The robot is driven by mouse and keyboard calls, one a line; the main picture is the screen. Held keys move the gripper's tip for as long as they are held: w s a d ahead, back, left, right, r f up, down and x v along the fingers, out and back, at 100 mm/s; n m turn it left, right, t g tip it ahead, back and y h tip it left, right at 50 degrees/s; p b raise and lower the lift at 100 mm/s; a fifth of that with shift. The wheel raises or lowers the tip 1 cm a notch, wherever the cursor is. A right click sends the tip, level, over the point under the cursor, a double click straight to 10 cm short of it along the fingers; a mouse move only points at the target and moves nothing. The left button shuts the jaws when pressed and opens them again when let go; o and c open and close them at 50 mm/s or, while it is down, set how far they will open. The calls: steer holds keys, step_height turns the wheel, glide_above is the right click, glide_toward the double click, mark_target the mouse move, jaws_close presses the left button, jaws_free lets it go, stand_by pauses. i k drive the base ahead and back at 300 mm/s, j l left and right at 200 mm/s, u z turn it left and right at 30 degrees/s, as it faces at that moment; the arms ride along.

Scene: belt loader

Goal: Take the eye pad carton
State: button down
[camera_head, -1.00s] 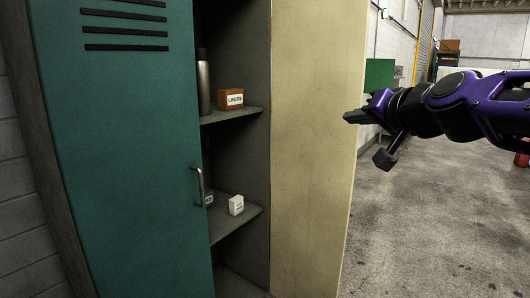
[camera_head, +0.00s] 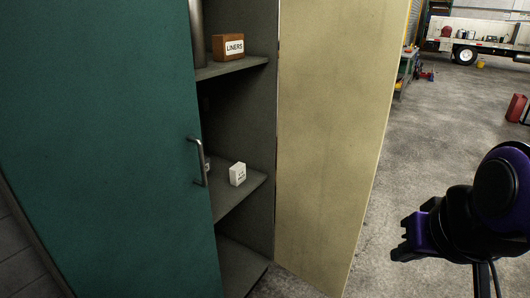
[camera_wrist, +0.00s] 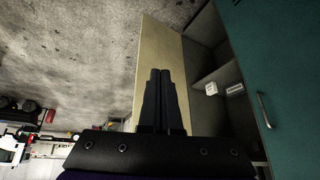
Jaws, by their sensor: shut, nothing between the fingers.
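A small white carton (camera_head: 237,174) with dark lettering stands on the middle shelf (camera_head: 240,194) of the locker; its print is too small to read surely, but it looks like the eye pad carton. It also shows in the wrist view (camera_wrist: 211,88). My gripper (camera_head: 399,251) is at the lower right in the head view, outside the locker and well apart from the carton, beyond the tan door. In the wrist view my gripper (camera_wrist: 160,75) has its two fingers together, with nothing between them.
The teal door (camera_head: 100,150) with its handle (camera_head: 198,162) covers the locker's left part. The tan door (camera_head: 330,130) stands open between my gripper and the shelves. A LINERS box (camera_head: 228,47) and a metal flask (camera_head: 197,35) stand above. Another labelled item (camera_wrist: 235,89) sits beside the carton.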

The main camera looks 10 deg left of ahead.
mark_target(237, 173)
steer(key=i+j, duration=0.15)
steer(key=i, duration=0.3)
steer(key=i+j, duration=0.2)
steer(key=i, duration=0.25)
steer(key=i+u, duration=0.2)
steer(key=u, duration=0.95)
